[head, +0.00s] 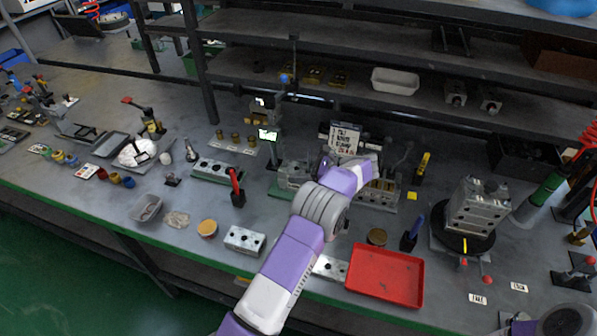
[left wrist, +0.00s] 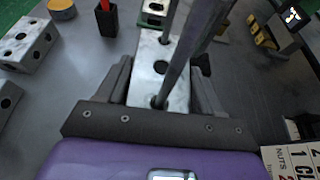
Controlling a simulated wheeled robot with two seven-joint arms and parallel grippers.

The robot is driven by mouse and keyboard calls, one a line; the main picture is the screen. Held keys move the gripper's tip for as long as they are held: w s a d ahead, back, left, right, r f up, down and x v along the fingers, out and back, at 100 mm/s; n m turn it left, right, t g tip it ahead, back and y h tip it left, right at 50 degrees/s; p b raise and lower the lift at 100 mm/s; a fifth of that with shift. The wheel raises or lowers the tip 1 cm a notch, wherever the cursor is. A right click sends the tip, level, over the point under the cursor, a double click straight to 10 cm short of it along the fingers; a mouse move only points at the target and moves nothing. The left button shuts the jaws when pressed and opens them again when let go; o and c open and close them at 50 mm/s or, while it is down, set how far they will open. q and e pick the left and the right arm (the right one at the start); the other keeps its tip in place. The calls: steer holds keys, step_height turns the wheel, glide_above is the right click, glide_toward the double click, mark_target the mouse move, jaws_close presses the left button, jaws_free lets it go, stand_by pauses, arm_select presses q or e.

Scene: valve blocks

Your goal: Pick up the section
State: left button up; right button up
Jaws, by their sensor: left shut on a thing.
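In the left wrist view, my left gripper (left wrist: 160,68) is shut on a silver valve section (left wrist: 144,84), a metal block with round holes. Two grey rods (left wrist: 186,55) stand at the block's holes; I cannot tell how far they pass through. In the head view, my left arm reaches to the assembly area at the middle back, and its forearm and wrist hide the jaws and held section. A similar loose section (head: 244,239) lies near the bench's front edge. Another section (head: 330,268) lies partly behind my arm. My right gripper is not in view.
A red tray (head: 385,275) lies at the front right. A stacked block (head: 476,207) stands on a round black base to the right. A black cup with a red-handled tool (head: 237,190) stands left of my arm. A sign (head: 344,138) and shelves are behind.

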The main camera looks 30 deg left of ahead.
mark_target(301, 169)
arm_select(q)
step_height(301, 169, up, 18)
steer(key=p, duration=0.5)
